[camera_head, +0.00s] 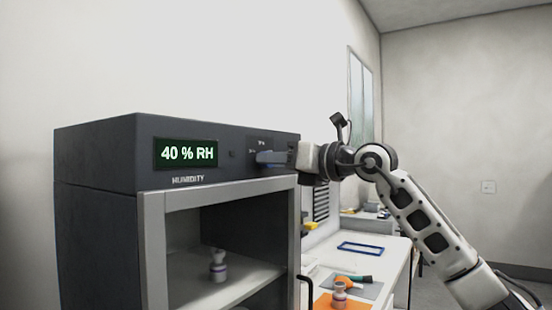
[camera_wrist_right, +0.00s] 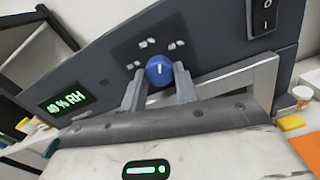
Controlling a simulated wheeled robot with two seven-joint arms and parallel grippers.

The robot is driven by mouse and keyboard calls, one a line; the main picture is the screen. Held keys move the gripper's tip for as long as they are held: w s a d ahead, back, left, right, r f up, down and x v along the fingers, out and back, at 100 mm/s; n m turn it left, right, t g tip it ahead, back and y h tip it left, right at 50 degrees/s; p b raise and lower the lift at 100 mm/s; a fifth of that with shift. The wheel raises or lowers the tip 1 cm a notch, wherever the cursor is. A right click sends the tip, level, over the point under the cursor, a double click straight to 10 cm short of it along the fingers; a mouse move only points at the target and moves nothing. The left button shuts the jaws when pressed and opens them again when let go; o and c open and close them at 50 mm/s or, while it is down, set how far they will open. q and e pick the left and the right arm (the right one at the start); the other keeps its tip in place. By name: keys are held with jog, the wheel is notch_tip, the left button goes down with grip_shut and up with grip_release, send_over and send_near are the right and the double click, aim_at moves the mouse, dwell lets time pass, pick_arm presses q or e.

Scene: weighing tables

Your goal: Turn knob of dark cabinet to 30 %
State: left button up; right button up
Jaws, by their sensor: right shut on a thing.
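The dark cabinet (camera_head: 95,160) stands at the left in the head view, labelled HUMIDITY. Its green display (camera_head: 187,153) reads 40 % RH and also shows in the right wrist view (camera_wrist_right: 67,102). The blue knob (camera_wrist_right: 159,70) on the cabinet's front panel has a white pointer mark facing roughly up in the wrist view, with small scale labels around it. My right gripper (camera_head: 268,157) is shut on the knob, one finger on each side. In the head view the fingers mostly hide the knob. My left gripper is not in view.
A black rocker switch (camera_wrist_right: 264,16) sits on the panel beside the knob. The cabinet's lower compartment holds a small pale container (camera_head: 217,266) on its shelf. A white table (camera_head: 385,257) to the right carries a blue frame, an orange mat and small items.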

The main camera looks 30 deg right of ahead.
jog(key=n, duration=0.4)
jog(key=shift+n+p, duration=0.3)
jog(key=shift+n, duration=0.1)
dwell(0.5)
jog(key=o, duration=0.7)
